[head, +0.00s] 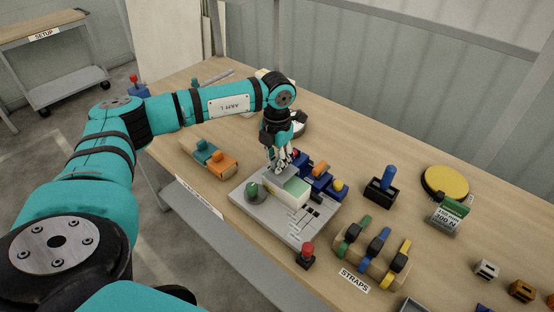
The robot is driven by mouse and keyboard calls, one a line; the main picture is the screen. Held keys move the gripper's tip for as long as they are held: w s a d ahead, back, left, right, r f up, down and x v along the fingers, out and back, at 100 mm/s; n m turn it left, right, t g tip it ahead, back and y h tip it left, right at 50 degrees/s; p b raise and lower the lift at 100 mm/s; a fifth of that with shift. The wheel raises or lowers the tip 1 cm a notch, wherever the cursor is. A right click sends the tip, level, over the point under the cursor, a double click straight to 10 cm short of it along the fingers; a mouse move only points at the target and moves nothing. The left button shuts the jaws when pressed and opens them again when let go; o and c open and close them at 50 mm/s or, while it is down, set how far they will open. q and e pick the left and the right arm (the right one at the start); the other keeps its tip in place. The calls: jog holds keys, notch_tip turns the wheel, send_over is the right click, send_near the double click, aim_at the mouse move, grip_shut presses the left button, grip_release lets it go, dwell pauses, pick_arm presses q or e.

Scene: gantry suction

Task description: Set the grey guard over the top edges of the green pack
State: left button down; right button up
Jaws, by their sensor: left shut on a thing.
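The green pack (296,190) is a small block with a pale side and a green top, standing on a light grey base plate (245,208). The grey guard (279,174) is at the left part of the pack's top, just under my left gripper (279,163). My left gripper points down and is shut on the guard. The fingers and the wrist hide part of the guard, and I cannot tell whether it rests on the pack's edges. My right gripper is not in view.
A green knob (252,191) stands left of the pack. Blue blocks with orange and yellow parts (318,181) stand close behind it. A red-topped post (306,256) and a strap rack (371,254) stand in front.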

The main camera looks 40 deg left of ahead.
pick_arm(q)
jog(key=shift+f+b, duration=0.75)
jog(key=shift+f, duration=0.4)
jog(key=c, duration=1.1)
grip_release()
jog(key=shift+c, duration=0.2)
jog(key=shift+r, duration=0.1)
notch_tip(320, 180, up, 12)
jog(key=shift+f, duration=0.1)
